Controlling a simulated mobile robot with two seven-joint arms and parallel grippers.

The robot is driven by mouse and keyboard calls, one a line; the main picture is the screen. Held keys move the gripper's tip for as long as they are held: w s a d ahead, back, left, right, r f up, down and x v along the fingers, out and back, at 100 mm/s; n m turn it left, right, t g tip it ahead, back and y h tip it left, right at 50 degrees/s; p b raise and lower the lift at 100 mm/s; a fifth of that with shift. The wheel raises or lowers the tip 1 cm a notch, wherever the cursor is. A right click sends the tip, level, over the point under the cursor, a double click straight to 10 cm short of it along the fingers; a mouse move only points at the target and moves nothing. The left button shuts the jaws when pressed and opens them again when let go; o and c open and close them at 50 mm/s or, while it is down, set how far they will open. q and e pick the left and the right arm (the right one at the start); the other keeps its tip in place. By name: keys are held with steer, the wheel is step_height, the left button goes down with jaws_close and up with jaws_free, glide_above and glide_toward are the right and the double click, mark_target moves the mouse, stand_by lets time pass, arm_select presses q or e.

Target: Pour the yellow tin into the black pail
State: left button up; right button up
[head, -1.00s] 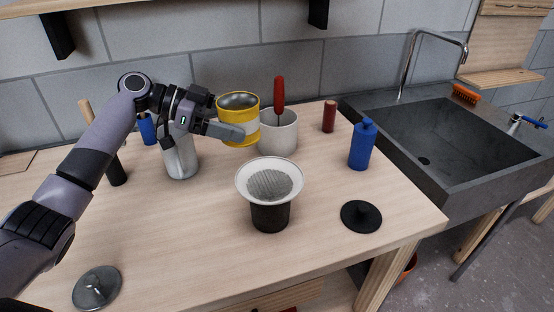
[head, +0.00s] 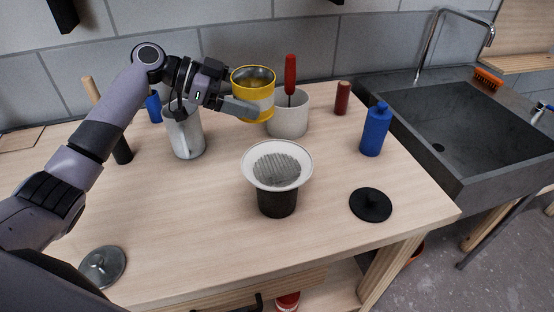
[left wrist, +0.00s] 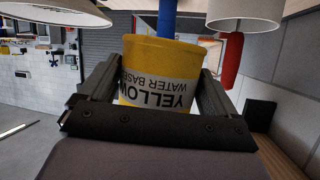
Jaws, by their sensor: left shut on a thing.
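The yellow tin (head: 253,97) is upright in my left gripper (head: 250,110), at the back of the bench, and seems clear of the top. A little yellow shows inside its rim. In the left wrist view, which is upside down, the tin (left wrist: 160,72) sits between both fingers, its label reading yellow, water base. The black pail (head: 277,203) stands on the bench, nearer than the tin and slightly right of it. A white funnel-shaped strainer (head: 250,172) with grey mesh sits on the pail and hides its inside. My right gripper is out of view.
A pale pot (head: 288,121) with a red-handled tool (head: 290,72) stands just right of the tin. A blue bottle (head: 375,130), dark red cylinder (head: 342,98) and black lid (head: 370,205) are to the right. The front bench is mostly clear.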

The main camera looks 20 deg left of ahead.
mark_target(249, 99)
arm_select(q)
steer(key=shift+s+d+m, duration=0.15)
steer(key=shift+s+m, duration=0.1)
steer(key=shift+m, duration=0.05)
steer(key=shift+s+d+f+m+t+y, duration=0.1)
steer(key=shift+s+f+m+t+y, duration=0.1)
steer(key=shift+f, duration=0.1)
steer(key=shift+s+d+f+m+t+y, duration=0.1)
steer(key=shift+f+t+y, duration=0.1)
steer(key=shift+f, duration=0.1)
steer(key=shift+s+d+f+m+b, duration=0.2)
steer(key=shift+f+m+b, duration=0.1)
steer(key=shift+f+b, duration=0.35)
steer(key=shift+s+d+r+m+t+y+p, duration=0.1)
steer(key=shift+r+m+t+y+p, duration=0.1)
steer(key=shift+r+p, duration=0.3)
steer(key=shift+s+d+r+m+t+y+p, duration=0.1)
steer(key=shift+r+t+y+p, duration=0.15)
steer(key=shift+r, duration=0.35)
steer(key=shift+s+d+r, duration=0.1)
steer(key=shift+s+r, duration=0.05)
steer(key=shift+r, duration=0.1)
steer(key=shift+s+d+r+m+t+y, duration=0.25)
steer(key=shift+s+r+m, duration=0.05)
steer(key=shift+m, duration=0.2)
steer(key=shift+s+d+r+m, duration=0.25)
steer(key=shift+s+m, duration=0.05)
steer(key=shift+s+d+f+m+t+y, duration=0.15)
steer(key=shift+s+f+m+t+y, duration=0.1)
steer(key=shift+m+t+y, duration=0.3)
